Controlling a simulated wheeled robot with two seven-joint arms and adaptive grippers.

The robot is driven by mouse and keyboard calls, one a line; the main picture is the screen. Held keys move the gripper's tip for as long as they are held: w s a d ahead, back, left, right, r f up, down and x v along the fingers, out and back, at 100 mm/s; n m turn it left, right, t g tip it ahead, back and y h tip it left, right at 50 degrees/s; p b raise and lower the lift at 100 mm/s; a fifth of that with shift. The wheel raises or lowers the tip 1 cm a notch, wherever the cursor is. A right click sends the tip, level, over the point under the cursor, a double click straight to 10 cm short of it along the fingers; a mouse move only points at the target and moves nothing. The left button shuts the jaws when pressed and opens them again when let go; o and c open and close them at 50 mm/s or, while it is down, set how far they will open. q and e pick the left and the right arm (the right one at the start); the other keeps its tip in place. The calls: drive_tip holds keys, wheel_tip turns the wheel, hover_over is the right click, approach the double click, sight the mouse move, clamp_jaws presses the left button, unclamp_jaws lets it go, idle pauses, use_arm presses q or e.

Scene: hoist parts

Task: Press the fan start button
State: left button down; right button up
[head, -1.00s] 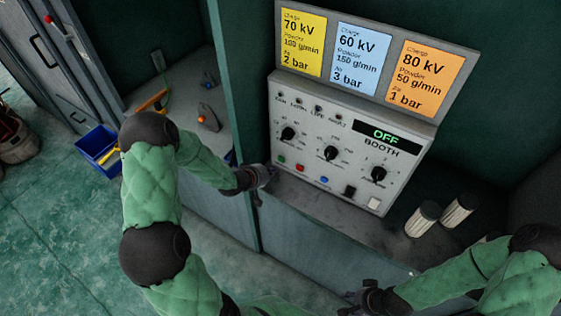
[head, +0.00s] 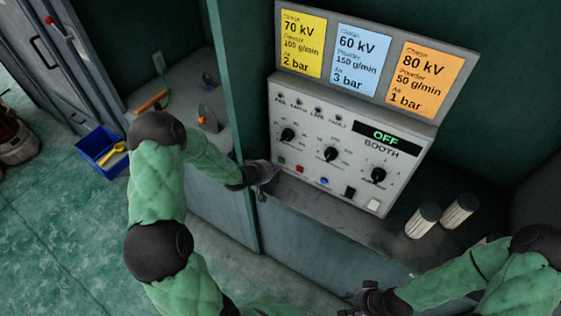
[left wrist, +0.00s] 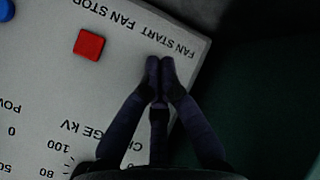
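The grey control panel (head: 340,150) stands upright and its display reads OFF BOOTH. A green button (head: 281,158) sits at its lower left corner, with a red button (head: 299,168) to its right. In the left wrist view the FAN START label (left wrist: 172,38) is just beyond my left gripper (left wrist: 160,64), whose fingertips are together and empty. They hide the button by that label; contact cannot be told. The red button (left wrist: 89,44) by FAN STOP is clear of the fingers. In the head view my left gripper (head: 272,170) is just below the green button. My right gripper (head: 350,300) is low, away from the panel; its fingers are unclear.
A blue button (head: 325,181), dark knobs and switches share the panel. Three coloured setting cards (head: 370,60) stand above it. Two pale ribbed cylinders (head: 440,216) stand on the shelf at right. A blue bin (head: 97,146) is at far left.

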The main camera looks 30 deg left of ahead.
use_arm(q)
drive_tip(key=shift+w, duration=0.2)
idle(0.7)
drive_tip(key=shift+w, duration=0.25)
drive_tip(key=shift+w, duration=0.4)
idle(0.9)
drive_tip(key=shift+s, duration=0.15)
drive_tip(key=shift+s+p, duration=0.35)
drive_tip(key=shift+s, duration=0.35)
drive_tip(key=shift+s+a+p, duration=0.2)
drive_tip(key=shift+s+p, duration=0.35)
drive_tip(key=shift+s, duration=1.95)
drive_tip(key=shift+s, duration=0.1)
